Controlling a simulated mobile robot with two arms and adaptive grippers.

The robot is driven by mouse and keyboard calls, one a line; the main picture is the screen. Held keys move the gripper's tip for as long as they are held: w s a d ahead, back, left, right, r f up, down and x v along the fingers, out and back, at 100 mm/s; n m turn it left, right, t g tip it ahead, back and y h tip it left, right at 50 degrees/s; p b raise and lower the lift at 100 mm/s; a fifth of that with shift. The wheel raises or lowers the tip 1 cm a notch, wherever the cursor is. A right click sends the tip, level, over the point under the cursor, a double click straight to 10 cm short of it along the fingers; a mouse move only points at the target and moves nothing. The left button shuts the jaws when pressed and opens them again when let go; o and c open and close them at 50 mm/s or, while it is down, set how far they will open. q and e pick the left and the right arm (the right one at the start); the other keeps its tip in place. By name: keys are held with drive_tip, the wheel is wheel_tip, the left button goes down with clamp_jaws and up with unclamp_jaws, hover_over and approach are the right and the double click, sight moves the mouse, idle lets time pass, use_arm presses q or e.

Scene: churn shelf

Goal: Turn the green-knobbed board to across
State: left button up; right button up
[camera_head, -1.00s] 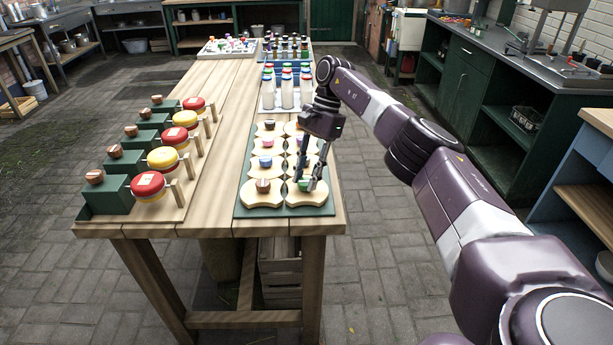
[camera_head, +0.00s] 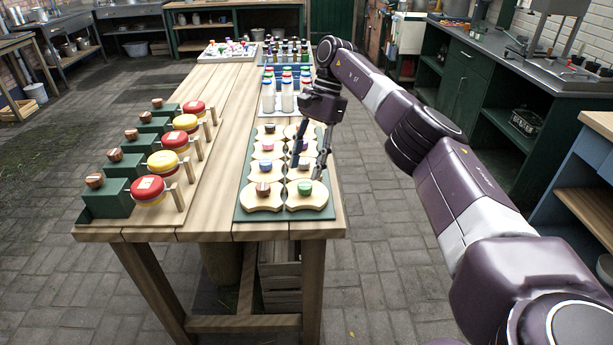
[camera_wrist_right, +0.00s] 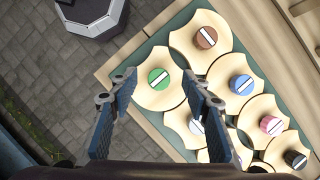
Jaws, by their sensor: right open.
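The green-knobbed board (camera_head: 306,201) is a pale, rounded wooden piece at the near right corner of the green base panel (camera_head: 238,213). Its green knob (camera_head: 305,187) has a white stripe, which slants up to the right in the right wrist view (camera_wrist_right: 158,78). My right gripper (camera_head: 310,168) is open and empty, pointing down behind and above the green knob, apart from it in the head view. In the right wrist view its fingers (camera_wrist_right: 158,82) appear on either side of the knob. My left gripper is not in view.
A brown-knobbed board (camera_head: 262,202) lies close on the left, and several similar boards stand behind. White bottles (camera_head: 287,98) stand farther back. Green blocks with red and yellow discs (camera_head: 150,188) line the table's left side. A bare wooden strip (camera_head: 215,190) lies between.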

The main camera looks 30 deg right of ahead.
sight(307, 184)
wheel_tip(307, 184, up, 5)
drive_tip(key=shift+f, duration=0.1)
idle(0.7)
